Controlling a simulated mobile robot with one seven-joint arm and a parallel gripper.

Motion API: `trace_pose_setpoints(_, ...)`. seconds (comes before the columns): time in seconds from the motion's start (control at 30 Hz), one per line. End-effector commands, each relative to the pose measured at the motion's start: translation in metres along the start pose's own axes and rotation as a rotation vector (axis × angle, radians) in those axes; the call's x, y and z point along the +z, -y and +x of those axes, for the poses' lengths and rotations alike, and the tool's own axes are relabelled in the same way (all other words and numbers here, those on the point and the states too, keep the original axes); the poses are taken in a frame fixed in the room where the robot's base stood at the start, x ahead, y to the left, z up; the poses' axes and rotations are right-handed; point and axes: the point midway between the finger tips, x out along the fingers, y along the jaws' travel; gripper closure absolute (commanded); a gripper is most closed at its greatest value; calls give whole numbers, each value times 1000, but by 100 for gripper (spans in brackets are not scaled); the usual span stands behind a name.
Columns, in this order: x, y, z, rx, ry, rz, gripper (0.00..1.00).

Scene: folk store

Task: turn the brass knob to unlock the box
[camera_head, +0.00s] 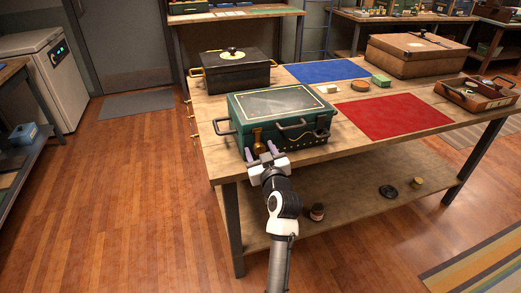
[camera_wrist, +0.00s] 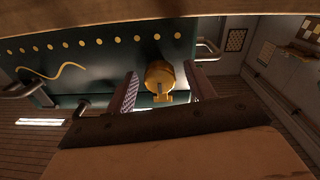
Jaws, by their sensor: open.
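The green box (camera_head: 281,107) stands closed on the near left corner of the wooden table. It has dark handles, and a pale-edged dark panel on its lid. The brass knob (camera_head: 257,139) is on its front face, toward the left. My gripper (camera_head: 262,155) is right in front of the knob. In the wrist view the knob (camera_wrist: 160,75) sits between my two open fingers (camera_wrist: 161,90), with a gap visible on each side. The box's green face (camera_wrist: 100,57) shows a row of gold dots and a curved gold line. I cannot tell how far the knob is turned.
The table holds a black box (camera_head: 232,73), a brown case (camera_head: 415,56), a blue mat (camera_head: 325,70), a red mat (camera_head: 390,116) and a wooden tray (camera_head: 478,97). A lower shelf (camera_head: 345,199) holds a jar and small items. The floor at left is clear.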

Motion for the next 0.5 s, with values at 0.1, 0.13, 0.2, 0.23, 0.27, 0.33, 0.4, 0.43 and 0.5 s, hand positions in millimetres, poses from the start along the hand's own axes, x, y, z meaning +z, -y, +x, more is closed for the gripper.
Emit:
trace_pose_setpoints(0.1, 0, 0, 1, 0, 0, 0, 46)
trace_pose_setpoints(0.13, 0, 0, 1, 0, 0, 0, 46)
trace_pose_setpoints(0.2, 0, 0, 1, 0, 0, 0, 46)
trace_pose_setpoints(0.23, 0, 0, 1, 0, 0, 0, 46)
trace_pose_setpoints(0.27, 0, 0, 1, 0, 0, 0, 50)
trace_pose_setpoints(0.33, 0, 0, 1, 0, 0, 0, 59)
trace_pose_setpoints(0.4, 0, 0, 0, 0, 0, 0, 68)
trace_pose_setpoints(0.43, 0, 0, 0, 0, 0, 0, 72)
trace_pose_setpoints(0.5, 0, 0, 0, 0, 0, 0, 81)
